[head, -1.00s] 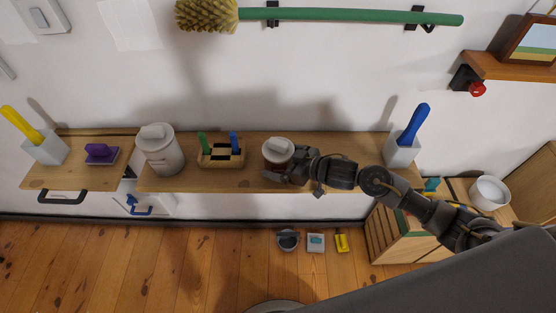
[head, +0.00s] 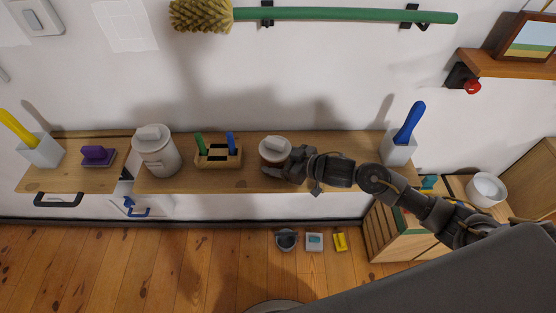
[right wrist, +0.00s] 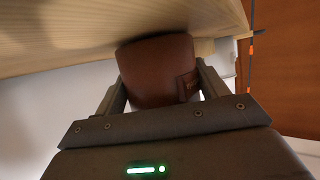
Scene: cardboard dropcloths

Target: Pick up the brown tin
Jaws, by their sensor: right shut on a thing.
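The brown tin (head: 273,158) with a white lid stands on the wooden shelf, right of the small wooden holder. It also shows in the right wrist view (right wrist: 157,72), between the two fingers. My right gripper (head: 284,169) comes in from the right and is shut on the tin. In the wrist view my right gripper (right wrist: 160,92) has one finger on each side of the brown body. The tin appears to be at the shelf surface; I cannot tell whether it is clear of it. My left gripper is not in view.
On the shelf (head: 330,178) stand a wooden holder (head: 218,157), a larger white canister (head: 157,153), a purple-handled item (head: 98,156) and a white cup with a blue handle (head: 399,150). A green-handled brush (head: 340,16) hangs on the wall above. Small items lie on the floor below.

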